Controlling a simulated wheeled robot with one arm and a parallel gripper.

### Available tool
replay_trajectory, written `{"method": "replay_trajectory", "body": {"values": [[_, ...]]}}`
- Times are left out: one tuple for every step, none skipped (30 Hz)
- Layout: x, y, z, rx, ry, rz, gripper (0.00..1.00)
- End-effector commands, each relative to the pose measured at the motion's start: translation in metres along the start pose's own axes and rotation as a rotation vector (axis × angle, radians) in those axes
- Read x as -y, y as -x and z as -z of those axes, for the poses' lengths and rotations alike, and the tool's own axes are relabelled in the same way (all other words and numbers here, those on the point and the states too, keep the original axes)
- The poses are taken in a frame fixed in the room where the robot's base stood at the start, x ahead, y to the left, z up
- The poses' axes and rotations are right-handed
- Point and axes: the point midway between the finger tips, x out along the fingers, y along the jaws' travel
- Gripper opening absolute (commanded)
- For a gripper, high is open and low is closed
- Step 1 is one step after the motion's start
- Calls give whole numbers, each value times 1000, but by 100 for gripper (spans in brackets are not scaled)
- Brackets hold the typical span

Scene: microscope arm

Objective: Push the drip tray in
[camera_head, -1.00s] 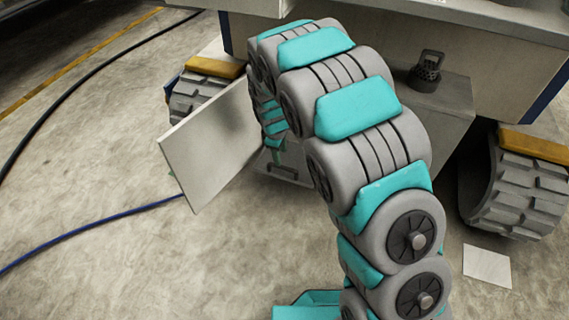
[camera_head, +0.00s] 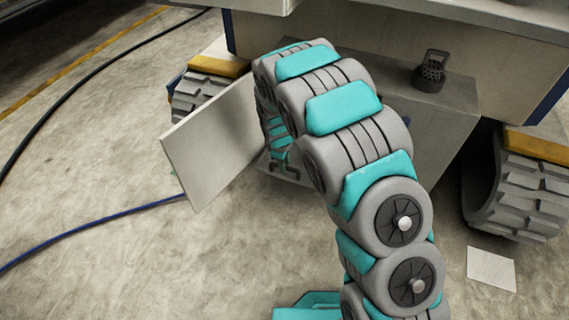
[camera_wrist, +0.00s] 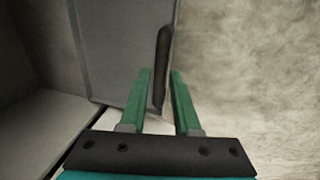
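The drip tray's grey front (camera_wrist: 120,45) fills the upper left middle of the wrist view, with a dark bar handle (camera_wrist: 163,60) along its right side. In the head view the dark handle (camera_head: 285,170) shows low at the foot of the grey box, partly behind my arm. My gripper (camera_wrist: 160,73) has two green fingers, spread apart. The handle's lower end shows in the gap between them. I cannot tell whether a finger touches the handle or the tray front. In the head view my arm mostly hides the gripper. How far the tray stands out is hidden.
A pale open panel (camera_head: 212,140) stands just left of my arm. A dark padlock-shaped object (camera_head: 430,72) sits on the grey box (camera_head: 440,110). Treaded tracks (camera_head: 525,190) flank the box. A blue hose (camera_head: 100,222) lies on open concrete floor at left.

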Motion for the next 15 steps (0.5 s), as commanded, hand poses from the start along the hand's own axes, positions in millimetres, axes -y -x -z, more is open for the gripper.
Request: {"method": "replay_trajectory", "body": {"values": [[0, 0, 0, 0, 0, 0, 24], [0, 0, 0, 0, 0, 0, 20], [0, 0, 0, 0, 0, 0, 16], [0, 0, 0, 0, 0, 0, 12], [0, 0, 0, 0, 0, 0, 9], [0, 0, 0, 0, 0, 0, 4], [0, 0, 0, 0, 0, 0, 1], [0, 0, 0, 0, 0, 0, 0], [0, 0, 0, 0, 0, 0, 0], [0, 0, 0, 0, 0, 0, 0], [0, 0, 0, 0, 0, 0, 0], [0, 0, 0, 0, 0, 0, 0], [0, 0, 0, 0, 0, 0, 0], [0, 0, 0, 0, 0, 0, 0], [0, 0, 0, 0, 0, 0, 0]]}}
